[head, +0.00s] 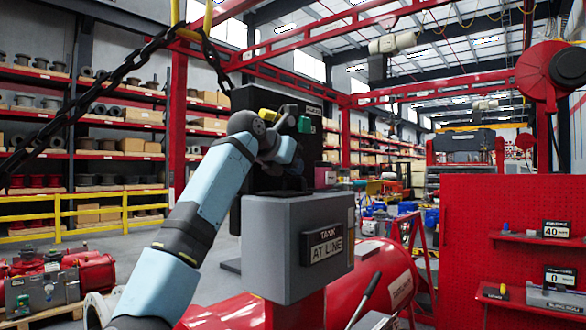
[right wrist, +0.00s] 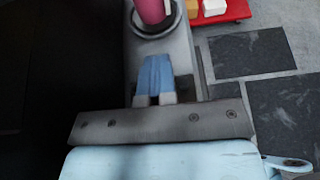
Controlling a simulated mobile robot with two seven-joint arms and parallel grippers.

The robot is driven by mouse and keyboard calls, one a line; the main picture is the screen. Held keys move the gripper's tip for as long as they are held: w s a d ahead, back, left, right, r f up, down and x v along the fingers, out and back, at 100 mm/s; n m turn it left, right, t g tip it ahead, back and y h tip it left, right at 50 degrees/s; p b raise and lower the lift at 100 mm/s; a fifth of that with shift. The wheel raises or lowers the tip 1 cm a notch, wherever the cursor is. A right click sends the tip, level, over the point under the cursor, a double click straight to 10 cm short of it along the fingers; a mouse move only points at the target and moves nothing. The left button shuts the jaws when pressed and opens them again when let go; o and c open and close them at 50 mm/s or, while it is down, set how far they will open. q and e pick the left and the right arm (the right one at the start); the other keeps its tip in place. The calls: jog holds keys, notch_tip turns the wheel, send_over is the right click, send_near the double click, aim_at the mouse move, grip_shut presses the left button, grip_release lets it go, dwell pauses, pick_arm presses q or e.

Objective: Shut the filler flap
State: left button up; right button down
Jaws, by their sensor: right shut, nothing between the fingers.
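A grey box-shaped housing (head: 290,235) with a "TANK AT LINE" sign (head: 327,243) stands in the middle of the head view. A pink cylinder (head: 325,176) sits on its top; it also shows in the right wrist view (right wrist: 151,10), set in a dark ring. A tall black panel (head: 243,98) stands behind my right arm. I cannot make out for certain which part is the filler flap. My right gripper is shut and empty, its blue fingers (right wrist: 155,75) above the grey top, short of the pink cylinder. In the head view my wrist hides the fingertips. My left gripper is out of view.
A red tank (head: 385,272) lies behind and below the housing. A red pegboard (head: 520,215) with small displays stands at the right. A black chain (head: 100,85) hangs across the upper left. Red pump equipment (head: 60,280) sits at the lower left.

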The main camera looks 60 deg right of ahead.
jog(key=shift+f, duration=0.2)
dwell(0.3)
jog(key=shift+w+a+r+b, duration=0.1)
jog(key=shift+a+r+b, duration=0.1)
jog(key=shift+a+b, duration=0.25)
jog(key=b+v, duration=0.1)
jog(key=v, duration=1.2)
